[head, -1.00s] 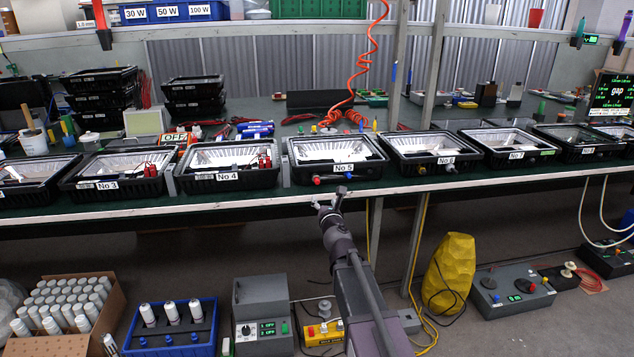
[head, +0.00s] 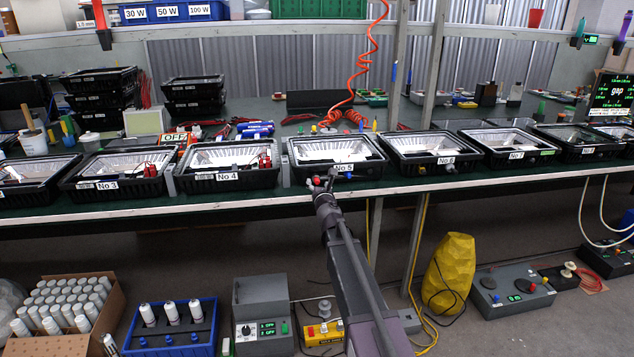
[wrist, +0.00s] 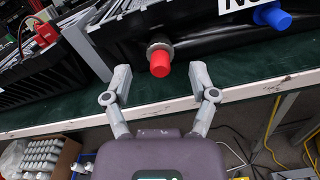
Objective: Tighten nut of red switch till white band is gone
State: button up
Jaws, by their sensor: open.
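The red switch (wrist: 160,62) sticks out of the front wall of the black floodlight housing marked No 5 (head: 335,160). In the wrist view its grey nut (wrist: 158,43) sits behind the red cap, against the housing wall. In the head view the red switch (head: 316,180) shows just beside my gripper (head: 326,186). In the wrist view my gripper (wrist: 161,82) is open, with one finger on each side of the red cap and a little short of it. It touches nothing that I can see.
A blue switch (wrist: 272,15) sits on the same wall to the right. The bench's pale front edge (wrist: 150,108) runs below the fingers. Housing No 4 (head: 228,180) stands left and No 6 (head: 432,165) right.

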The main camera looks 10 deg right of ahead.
aim_at(316, 177)
jog(key=shift+w, duration=1.35)
jog(key=shift+c, duration=0.2)
grip_shut()
